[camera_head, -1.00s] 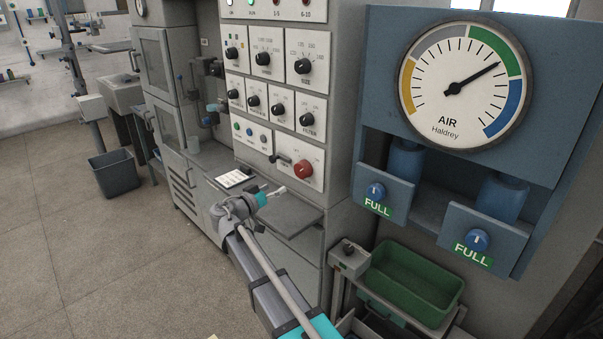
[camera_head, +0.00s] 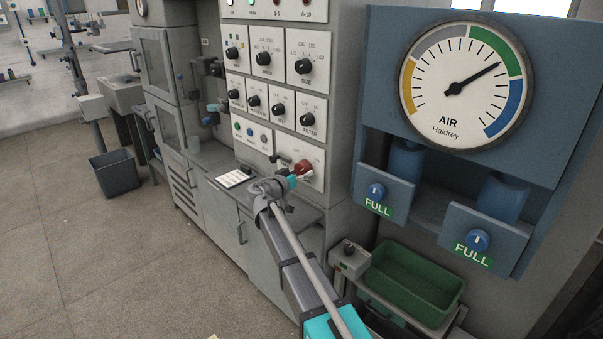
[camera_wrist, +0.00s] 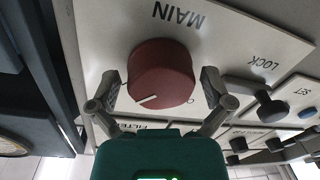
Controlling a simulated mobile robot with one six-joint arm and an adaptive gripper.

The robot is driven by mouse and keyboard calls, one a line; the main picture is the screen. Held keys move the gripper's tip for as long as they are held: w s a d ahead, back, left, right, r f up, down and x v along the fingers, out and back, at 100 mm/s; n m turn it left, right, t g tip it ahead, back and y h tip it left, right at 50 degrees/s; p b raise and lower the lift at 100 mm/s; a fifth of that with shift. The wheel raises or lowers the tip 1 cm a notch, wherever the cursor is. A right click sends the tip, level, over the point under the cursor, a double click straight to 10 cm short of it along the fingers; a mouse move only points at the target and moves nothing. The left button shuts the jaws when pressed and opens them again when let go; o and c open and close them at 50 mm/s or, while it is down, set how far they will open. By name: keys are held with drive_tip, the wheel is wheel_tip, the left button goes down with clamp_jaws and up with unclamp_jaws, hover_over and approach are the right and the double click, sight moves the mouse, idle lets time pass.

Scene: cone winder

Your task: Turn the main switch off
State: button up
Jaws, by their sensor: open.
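The main switch is a red round knob (camera_wrist: 160,72) on a white plate marked MAIN, upside down in the wrist view. Its white pointer line points to the lower left there. A partly hidden mark shows beside its lower right edge. In the head view the red knob (camera_head: 304,166) sits low on the grey panel, partly behind my gripper (camera_head: 303,176). In the wrist view my gripper (camera_wrist: 160,88) is open, with one finger on each side of the knob. I cannot tell whether the fingers touch it.
A dark lever marked LOCK (camera_wrist: 270,106) sticks out close to the right finger. A blue air gauge unit (camera_head: 365,95) stands to the right of the panel. A paper card (camera_head: 235,178) lies on the ledge below. A green bin (camera_head: 405,285) stands lower right.

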drive_tip(key=shift+w+d, duration=0.2)
